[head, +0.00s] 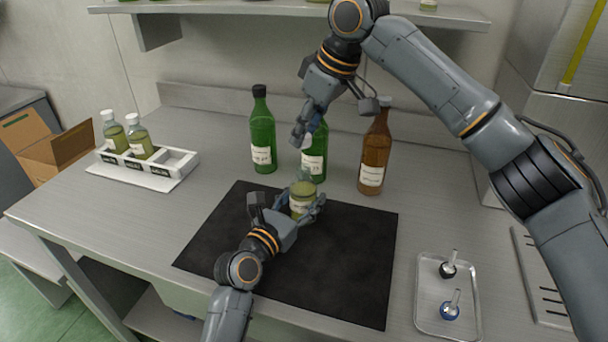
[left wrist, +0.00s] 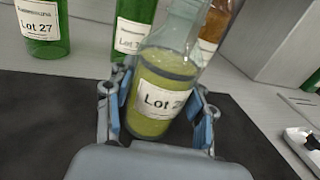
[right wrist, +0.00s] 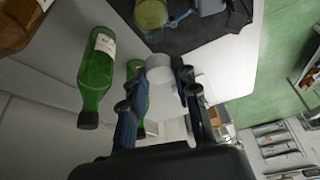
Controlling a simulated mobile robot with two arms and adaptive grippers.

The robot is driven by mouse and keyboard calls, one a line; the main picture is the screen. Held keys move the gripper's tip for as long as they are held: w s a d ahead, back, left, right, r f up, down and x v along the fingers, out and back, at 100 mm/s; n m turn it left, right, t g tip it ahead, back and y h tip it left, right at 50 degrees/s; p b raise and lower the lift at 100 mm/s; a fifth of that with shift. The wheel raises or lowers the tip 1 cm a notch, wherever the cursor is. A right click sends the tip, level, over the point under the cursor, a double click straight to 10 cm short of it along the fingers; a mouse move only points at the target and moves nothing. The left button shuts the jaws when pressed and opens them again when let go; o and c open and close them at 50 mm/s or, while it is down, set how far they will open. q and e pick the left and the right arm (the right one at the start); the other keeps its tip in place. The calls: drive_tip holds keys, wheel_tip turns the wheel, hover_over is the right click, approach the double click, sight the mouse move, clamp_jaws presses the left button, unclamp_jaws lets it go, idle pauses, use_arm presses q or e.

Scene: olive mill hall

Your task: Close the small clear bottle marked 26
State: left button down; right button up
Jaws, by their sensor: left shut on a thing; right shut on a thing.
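The small clear bottle (head: 303,198) holds yellow-green oil and stands on the black mat. Its label in the left wrist view (left wrist: 160,100) reads "Lot 2" with the last digit cut off. My left gripper (head: 288,208) is shut around its body. The bottle's top lies beyond the left wrist picture. My right gripper (head: 302,138) is above and behind the bottle, shut on a small whitish cylindrical piece, seen between its fingers in the right wrist view (right wrist: 159,66). The piece looks like a cap and is apart from the bottle.
Two green bottles (head: 262,135) and a brown bottle (head: 374,155) stand behind the mat (head: 340,270). A white rack (head: 178,168) with two small oil bottles is at left. A metal tray (head: 432,318) with two stopper-like pieces is at right. The front mat area is clear.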

sight(302, 166)
drive_tip(key=shift+f, duration=1.8)
drive_tip(key=shift+f, duration=0.85)
drive_tip(key=shift+f, duration=0.6)
